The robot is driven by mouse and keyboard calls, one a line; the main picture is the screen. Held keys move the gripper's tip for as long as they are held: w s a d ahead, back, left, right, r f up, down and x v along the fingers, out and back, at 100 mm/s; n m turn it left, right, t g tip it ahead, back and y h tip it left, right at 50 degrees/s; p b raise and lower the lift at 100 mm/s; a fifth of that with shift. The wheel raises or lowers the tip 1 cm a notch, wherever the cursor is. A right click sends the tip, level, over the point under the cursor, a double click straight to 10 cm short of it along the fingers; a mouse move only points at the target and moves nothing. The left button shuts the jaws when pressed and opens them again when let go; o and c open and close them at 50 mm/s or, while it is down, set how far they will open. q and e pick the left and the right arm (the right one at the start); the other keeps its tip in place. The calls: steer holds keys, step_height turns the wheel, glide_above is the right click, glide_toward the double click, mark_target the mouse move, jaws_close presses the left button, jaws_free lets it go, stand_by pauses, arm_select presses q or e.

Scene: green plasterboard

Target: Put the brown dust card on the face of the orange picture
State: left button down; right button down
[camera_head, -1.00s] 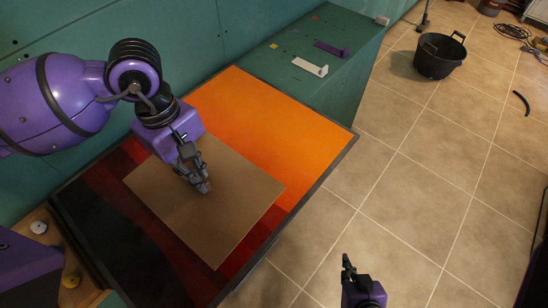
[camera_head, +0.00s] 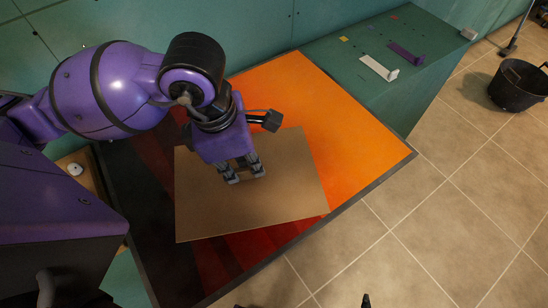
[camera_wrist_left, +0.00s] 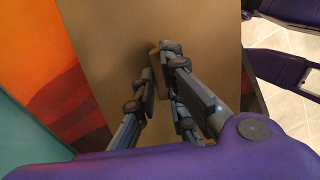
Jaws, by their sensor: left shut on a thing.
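The brown dust card (camera_head: 215,215) is a flat tan sheet over the lower middle of the orange picture (camera_head: 320,90). The picture has a dark frame, an orange end and a dark red end. I cannot tell whether the card touches the picture's face. My left gripper (camera_head: 245,175) is over the card, shut on a small brown grip that stands from the card's face. In the left wrist view the fingers (camera_wrist_left: 157,82) close around this grip (camera_wrist_left: 154,66), partly hiding it. Only a dark tip of my right gripper (camera_head: 366,300) shows at the bottom edge.
A green box top (camera_head: 400,30) behind the picture holds a white bracket (camera_head: 379,68) and a purple bracket (camera_head: 406,53). A black bucket (camera_head: 517,86) stands on the tiled floor at right. A wooden surface (camera_head: 90,178) lies at left.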

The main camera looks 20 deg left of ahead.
mark_target(267, 152)
arm_select(q)
steer(key=w+b, duration=0.1)
steer(key=w+f+b, duration=0.1)
steer(key=b, duration=0.1)
steer(key=w+d+f+b, duration=0.1)
steer(key=b, duration=0.1)
steer(key=shift+w+f, duration=0.15)
steer(key=shift+w, duration=0.1)
steer(key=w+f, duration=0.1)
steer(key=f, duration=0.1)
steer(key=w+d+f, duration=0.1)
steer(key=w, duration=0.1)
steer(key=shift+w+d+f, duration=0.15)
steer(key=shift+w+f, duration=0.15)
steer(key=shift+f, duration=0.05)
steer(key=shift+w+f, duration=0.2)
steer(key=f, duration=0.3)
steer(key=shift+w+d+f, duration=0.1)
steer(key=shift+w+f, duration=0.1)
steer(key=shift+w, duration=0.05)
steer(key=shift+f, duration=0.2)
steer(key=shift+f, duration=0.2)
steer(key=c, duration=1.8)
jaws_free()
